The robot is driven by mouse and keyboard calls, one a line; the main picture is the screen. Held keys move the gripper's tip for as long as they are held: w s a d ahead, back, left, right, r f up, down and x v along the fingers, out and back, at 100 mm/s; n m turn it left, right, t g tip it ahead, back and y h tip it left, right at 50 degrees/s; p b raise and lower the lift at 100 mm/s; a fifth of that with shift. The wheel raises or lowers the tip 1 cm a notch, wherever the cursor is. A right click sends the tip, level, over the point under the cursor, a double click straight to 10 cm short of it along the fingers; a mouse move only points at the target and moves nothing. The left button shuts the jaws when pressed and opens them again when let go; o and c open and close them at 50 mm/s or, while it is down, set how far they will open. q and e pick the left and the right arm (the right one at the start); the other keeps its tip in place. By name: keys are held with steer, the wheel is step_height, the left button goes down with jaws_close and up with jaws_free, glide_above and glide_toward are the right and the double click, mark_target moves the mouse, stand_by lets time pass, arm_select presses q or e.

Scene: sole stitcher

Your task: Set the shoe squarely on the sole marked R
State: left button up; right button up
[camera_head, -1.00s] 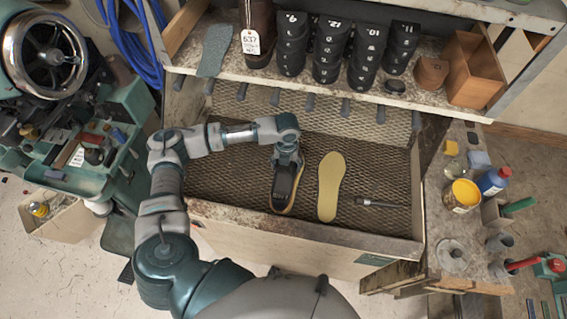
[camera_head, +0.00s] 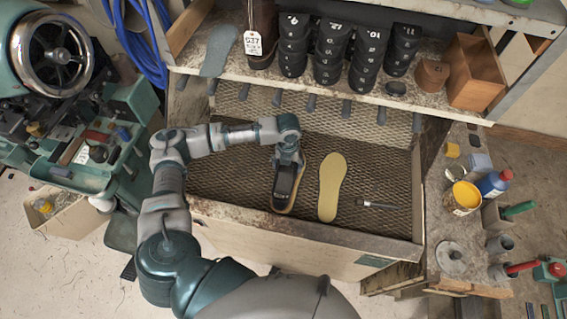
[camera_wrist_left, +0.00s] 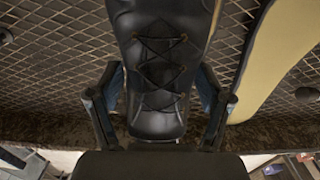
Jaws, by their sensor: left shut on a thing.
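My left gripper (camera_head: 287,160) is shut on the shoe from above. In the left wrist view the two fingers press on both sides of the shoe (camera_wrist_left: 155,60) below its laces. A bare tan sole (camera_head: 331,187) lies just right of the shoe, apart from it, and shows in part in the left wrist view (camera_wrist_left: 285,50). No R mark is readable on either sole. My right gripper is not in view.
The tray's front wall (camera_head: 310,232) is near. A yellow can (camera_head: 463,197) and a blue bottle (camera_head: 493,183) stand on the right side.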

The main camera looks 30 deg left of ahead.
mark_target(296, 169)
arm_select(q)
steer(key=shift+d+r, duration=0.2)
steer(key=shift+d, duration=0.35)
steer(key=shift+p, duration=0.3)
steer(key=shift+a+f, duration=0.1)
steer(key=shift+a, duration=0.15)
steer(key=shift+a+p, duration=0.1)
steer(key=shift+p, duration=0.2)
steer(key=shift+d, duration=0.35)
steer(key=shift+d+p, duration=0.35)
steer(key=shift+d, duration=0.7)
steer(key=shift+a, duration=0.55)
steer(key=shift+d+p, duration=0.2)
steer(key=shift+p, duration=0.15)
steer(key=shift+a+f, duration=0.15)
steer(key=shift+a, duration=0.15)
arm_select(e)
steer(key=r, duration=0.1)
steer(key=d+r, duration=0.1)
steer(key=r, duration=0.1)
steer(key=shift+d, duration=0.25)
